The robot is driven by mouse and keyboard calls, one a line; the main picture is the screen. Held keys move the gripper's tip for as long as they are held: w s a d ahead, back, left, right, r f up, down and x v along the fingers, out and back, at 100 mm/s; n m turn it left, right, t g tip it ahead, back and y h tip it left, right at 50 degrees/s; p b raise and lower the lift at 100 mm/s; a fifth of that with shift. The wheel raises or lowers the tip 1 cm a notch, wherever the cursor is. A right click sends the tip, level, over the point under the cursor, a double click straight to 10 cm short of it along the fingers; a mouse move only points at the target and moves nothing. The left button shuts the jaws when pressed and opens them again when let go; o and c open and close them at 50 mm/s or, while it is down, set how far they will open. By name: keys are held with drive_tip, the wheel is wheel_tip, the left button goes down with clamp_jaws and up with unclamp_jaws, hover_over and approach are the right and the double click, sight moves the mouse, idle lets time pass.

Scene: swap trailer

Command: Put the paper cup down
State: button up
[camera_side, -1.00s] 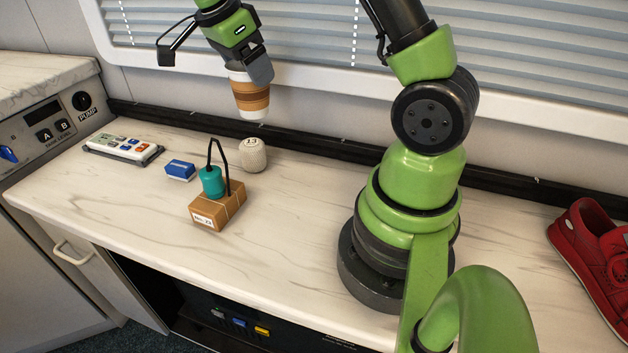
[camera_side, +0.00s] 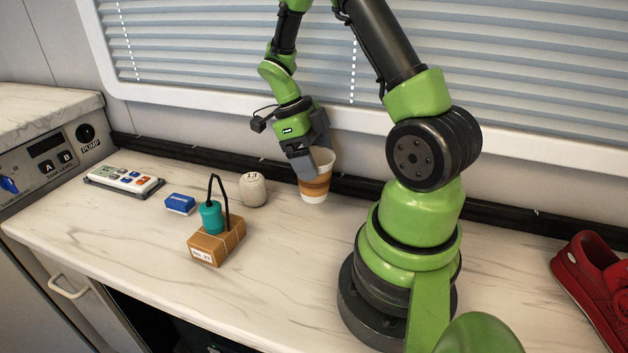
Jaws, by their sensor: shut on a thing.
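The paper cup (camera_side: 315,187), white with brown and orange bands, is upright at the back of the worktop (camera_side: 300,265), just left of my arm's base. My gripper (camera_side: 314,166) is shut on the cup near its upper part, coming from above and the left. The cup's bottom is at or very near the worktop surface; I cannot tell whether it touches. A gripper finger hides part of the cup's upper left side.
To the cup's left stand a pale round object marked 13 (camera_side: 253,190) and a small brown box (camera_side: 217,243) with a teal item (camera_side: 211,217) with a black loop. A blue block (camera_side: 180,204) and a remote (camera_side: 124,180) lie further left. A red shoe (camera_side: 592,275) is at right.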

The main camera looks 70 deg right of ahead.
drive_tip(key=shift+f, duration=2.6)
drive_tip(key=o, duration=0.8)
drive_tip(key=shift+f, duration=0.15)
